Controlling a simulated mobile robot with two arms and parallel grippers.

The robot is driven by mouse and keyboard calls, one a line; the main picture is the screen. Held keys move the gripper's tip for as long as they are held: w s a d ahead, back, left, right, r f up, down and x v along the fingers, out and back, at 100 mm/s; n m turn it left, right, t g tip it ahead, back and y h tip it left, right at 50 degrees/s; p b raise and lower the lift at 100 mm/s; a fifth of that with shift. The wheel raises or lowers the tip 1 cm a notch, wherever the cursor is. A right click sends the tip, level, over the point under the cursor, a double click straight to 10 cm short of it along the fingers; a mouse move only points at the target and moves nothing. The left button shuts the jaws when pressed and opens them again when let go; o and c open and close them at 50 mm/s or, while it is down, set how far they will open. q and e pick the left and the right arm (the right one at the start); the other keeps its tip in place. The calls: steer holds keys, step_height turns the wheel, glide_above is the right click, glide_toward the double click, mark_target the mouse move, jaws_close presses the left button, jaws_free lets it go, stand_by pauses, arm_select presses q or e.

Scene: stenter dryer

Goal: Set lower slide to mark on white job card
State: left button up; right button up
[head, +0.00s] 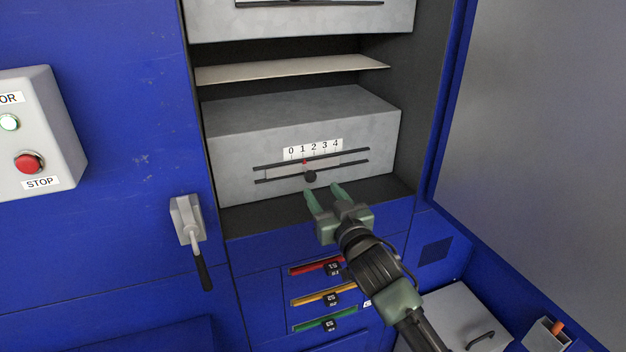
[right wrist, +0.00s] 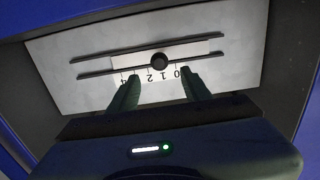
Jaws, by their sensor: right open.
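The lower slide is on the front of a grey box (head: 250,165) in the cabinet bay, with a black knob (head: 310,177) on slotted rails. Above it is a white scale (head: 313,149) numbered 0 to 4. A small red pointer (head: 305,162) stands near 1. My right gripper (head: 322,189) is open and empty, just in front of and below the knob. In the right wrist view the knob (right wrist: 160,62) appears upside down beyond and between the open fingers, apart from them. I cannot make out a white job card. My left gripper is not in view.
A beige shelf (head: 292,68) and an upper grey box (head: 300,22) are above. Red, yellow (head: 322,293) and green slots with black tags are below. A lever (head: 197,240) and a STOP button (head: 29,162) are at left. A grey lidded box (head: 460,318) is at lower right.

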mark_target(312, 179)
steer(key=p+x, duration=0.1)
steer(key=x, duration=0.6)
steer(key=shift+w+f, duration=0.1)
steer(key=shift+w, duration=0.05)
jaws_close()
stand_by(1.2)
